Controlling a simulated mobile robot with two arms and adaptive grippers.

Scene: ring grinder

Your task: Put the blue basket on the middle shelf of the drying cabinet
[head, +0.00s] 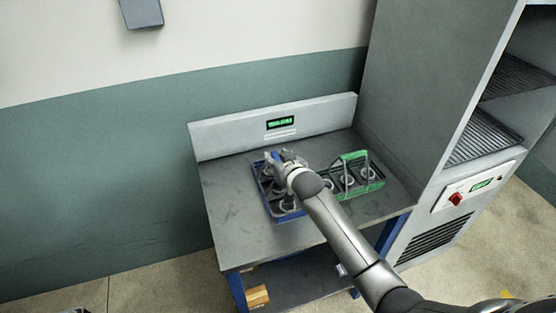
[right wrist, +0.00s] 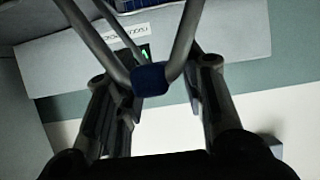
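The blue basket (head: 291,217) stands on the left part of the grey workbench, holding ring-like parts. My right arm and gripper cover much of it. My right gripper (head: 280,158) is over the basket. In the right wrist view its two fingers (right wrist: 156,85) stand apart, with the basket's metal handle and blue grip (right wrist: 150,79) between them. Gaps show on both sides of the grip. The drying cabinet (head: 408,85) stands at the right, its front open. Two dark wire shelves show, an upper one (head: 514,78) and a lower one (head: 481,145). My left gripper is not in view.
A green basket (head: 362,190) with rings stands close to the right of the blue one. The workbench (head: 232,225) has a raised back panel with a green display (head: 281,122). A red switch (head: 455,199) sits below the cabinet opening. The bench's left side is clear.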

